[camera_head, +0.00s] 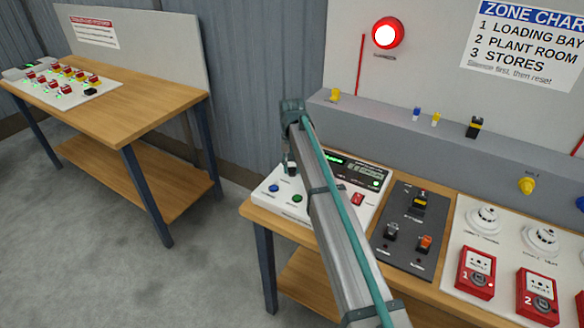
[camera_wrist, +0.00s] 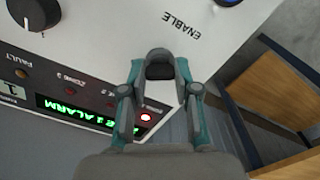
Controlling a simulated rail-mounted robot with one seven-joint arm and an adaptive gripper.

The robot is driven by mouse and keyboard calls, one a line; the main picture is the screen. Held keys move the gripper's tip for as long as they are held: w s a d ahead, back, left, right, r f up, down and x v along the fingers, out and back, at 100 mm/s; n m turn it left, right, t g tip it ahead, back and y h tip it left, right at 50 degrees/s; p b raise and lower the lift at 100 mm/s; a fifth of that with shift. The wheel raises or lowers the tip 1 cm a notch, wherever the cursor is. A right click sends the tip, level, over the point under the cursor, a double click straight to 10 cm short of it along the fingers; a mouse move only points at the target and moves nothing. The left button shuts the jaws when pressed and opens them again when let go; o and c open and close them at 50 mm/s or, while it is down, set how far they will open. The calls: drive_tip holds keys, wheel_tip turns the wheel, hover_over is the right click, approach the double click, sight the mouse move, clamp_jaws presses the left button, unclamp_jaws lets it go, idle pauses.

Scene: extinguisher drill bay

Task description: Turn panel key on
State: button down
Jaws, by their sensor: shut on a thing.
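The white alarm panel (camera_head: 318,208) stands at the left end of the near bench, with a lit display. In the wrist view the panel (camera_wrist: 115,50) fills the upper left, with the word ENABLE printed on it and green ALARM text on the display (camera_wrist: 85,115). My gripper (camera_wrist: 160,68) is shut on a small dark piece, which looks like the panel key (camera_wrist: 160,73), beside the ENABLE label. My gripper (camera_head: 291,160) is low over the panel's left part in the head view. The fingers hide most of the key, and I cannot tell its turn angle.
A blue button (camera_head: 273,188) and a green button (camera_head: 297,198) sit close to my gripper. A dark switch box (camera_head: 410,232) and red call points (camera_head: 476,270) lie to the right. A red beacon (camera_head: 388,33) glows on the wall. Another bench (camera_head: 130,95) stands at left.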

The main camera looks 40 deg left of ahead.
drive_tip(key=shift+m, duration=0.3)
drive_tip(key=c, duration=0.8)
unclamp_jaws()
drive_tip(key=shift+c, duration=0.2)
drive_tip(key=shift+r, duration=0.1)
wheel_tip(320, 180, up, 12)
